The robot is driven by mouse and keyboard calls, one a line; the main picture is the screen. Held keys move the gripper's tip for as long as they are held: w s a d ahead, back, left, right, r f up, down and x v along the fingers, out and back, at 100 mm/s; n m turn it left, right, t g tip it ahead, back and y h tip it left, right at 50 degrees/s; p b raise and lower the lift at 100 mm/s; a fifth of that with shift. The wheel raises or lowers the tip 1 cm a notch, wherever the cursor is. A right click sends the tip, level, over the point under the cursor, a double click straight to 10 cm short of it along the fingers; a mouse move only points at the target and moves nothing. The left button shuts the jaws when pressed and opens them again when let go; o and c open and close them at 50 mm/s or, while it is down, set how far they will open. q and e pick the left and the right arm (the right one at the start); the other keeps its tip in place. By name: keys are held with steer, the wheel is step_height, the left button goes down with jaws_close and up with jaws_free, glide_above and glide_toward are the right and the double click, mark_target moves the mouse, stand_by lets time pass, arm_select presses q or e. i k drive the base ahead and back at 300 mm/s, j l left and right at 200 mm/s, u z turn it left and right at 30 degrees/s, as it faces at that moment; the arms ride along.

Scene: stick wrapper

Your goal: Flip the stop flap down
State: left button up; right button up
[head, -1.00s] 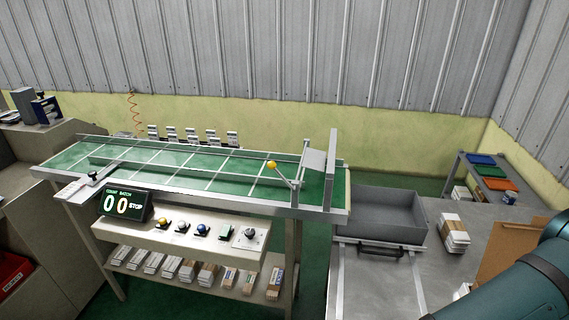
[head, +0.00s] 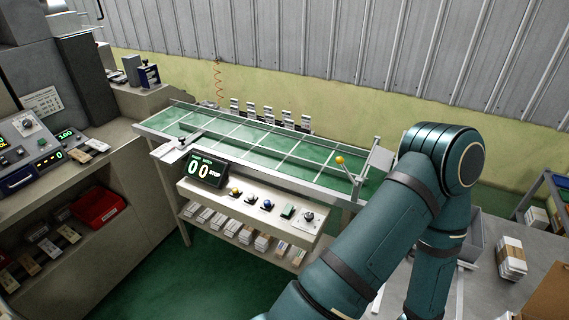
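The green-topped conveyor table (head: 262,150) stands across the middle of the head view. At its right end is a grey metal plate (head: 380,159), which looks like the stop flap; it stands above the belt, partly hidden by my arm. A lever with a yellow ball knob (head: 339,159) rises just left of it, tilted. My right arm comes in from the lower right, its elbow beside the table's right end. Neither gripper shows in the head view.
A counter display (head: 205,170) reading 00 and STOP sits at the table's front, above a panel of buttons and a knob (head: 308,217). A machine console (head: 40,150) and red bin (head: 98,206) are at left. A grey bench with wrapped bundles (head: 511,259) is at right.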

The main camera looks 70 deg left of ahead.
mark_target(382, 159)
steer(key=l+u, duration=0.2)
steer(key=u, duration=1.35)
